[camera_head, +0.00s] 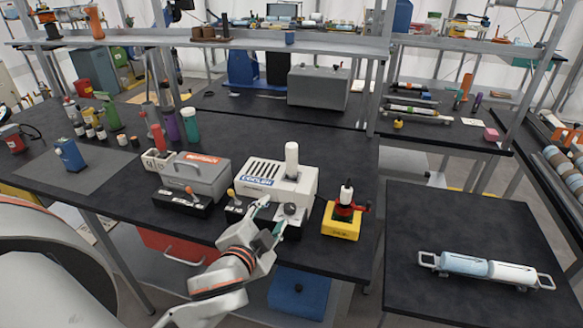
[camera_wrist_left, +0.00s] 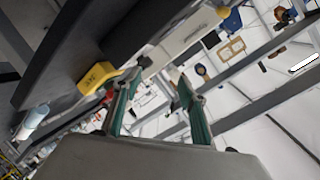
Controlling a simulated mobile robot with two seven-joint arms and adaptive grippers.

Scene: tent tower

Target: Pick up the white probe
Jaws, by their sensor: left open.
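A white, upright cylinder that looks like the white probe (camera_head: 291,158) stands on the white box-shaped device (camera_head: 262,176) on the dark bench in the head view. My left gripper (camera_head: 270,217) is in front of that device, near its front right corner and its dark knob, lower than the cylinder. Its two green-sided fingers are apart with nothing between them, and they also show spread in the left wrist view (camera_wrist_left: 160,84). I cannot make out the white cylinder in the wrist view. My right gripper is in neither view.
A yellow-based device with red and black parts (camera_head: 342,218) stands right of the gripper. A grey case (camera_head: 195,175) and a black lever box (camera_head: 182,202) stand to the left. A side table (camera_head: 480,220) holds a pale blue and white cylinder (camera_head: 487,268). A shelf (camera_head: 220,40) runs above the bench.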

